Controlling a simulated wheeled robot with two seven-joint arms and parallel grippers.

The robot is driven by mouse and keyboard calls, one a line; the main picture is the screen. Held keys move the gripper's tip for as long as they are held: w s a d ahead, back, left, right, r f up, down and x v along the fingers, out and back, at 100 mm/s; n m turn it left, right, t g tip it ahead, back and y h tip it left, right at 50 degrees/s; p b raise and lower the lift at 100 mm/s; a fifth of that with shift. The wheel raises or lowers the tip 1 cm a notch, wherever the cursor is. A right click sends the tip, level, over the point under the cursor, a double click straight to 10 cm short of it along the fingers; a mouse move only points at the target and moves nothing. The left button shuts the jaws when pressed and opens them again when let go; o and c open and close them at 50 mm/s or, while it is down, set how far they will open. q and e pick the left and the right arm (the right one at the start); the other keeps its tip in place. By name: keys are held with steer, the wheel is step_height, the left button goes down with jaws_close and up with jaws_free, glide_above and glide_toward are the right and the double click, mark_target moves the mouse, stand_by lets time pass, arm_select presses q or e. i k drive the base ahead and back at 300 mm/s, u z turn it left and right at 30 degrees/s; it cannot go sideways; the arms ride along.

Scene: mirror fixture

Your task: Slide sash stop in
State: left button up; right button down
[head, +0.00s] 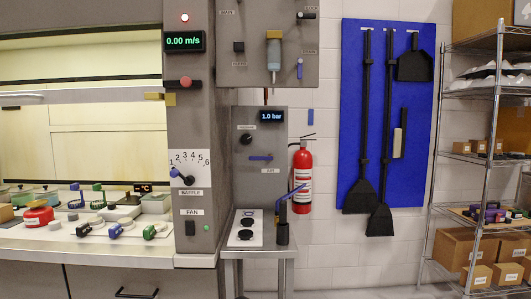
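The likely sash stop is a small brass-yellow block (170,99) on the grey pillar, just below a red knob (186,82). A yellow piece (153,96) sits to its left, at the right end of the sash's pale handle bar (85,96). I cannot tell whether the two yellow pieces touch or are one part. The glass sash is raised, with its bar across the hood opening above the worktop. Neither of my grippers can be made out in the head view.
The hood worktop (60,245) carries several small items, including a red container (38,214). The pillar (200,130) also bears a lit airflow display (184,41), a baffle dial (188,168) and a fan switch (190,228). A side stand (262,252) and red extinguisher (302,175) are to the right.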

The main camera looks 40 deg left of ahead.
mark_target(185, 81)
steer(key=u, duration=1)
steer(key=i, duration=0.9)
steer(key=u, duration=0.85)
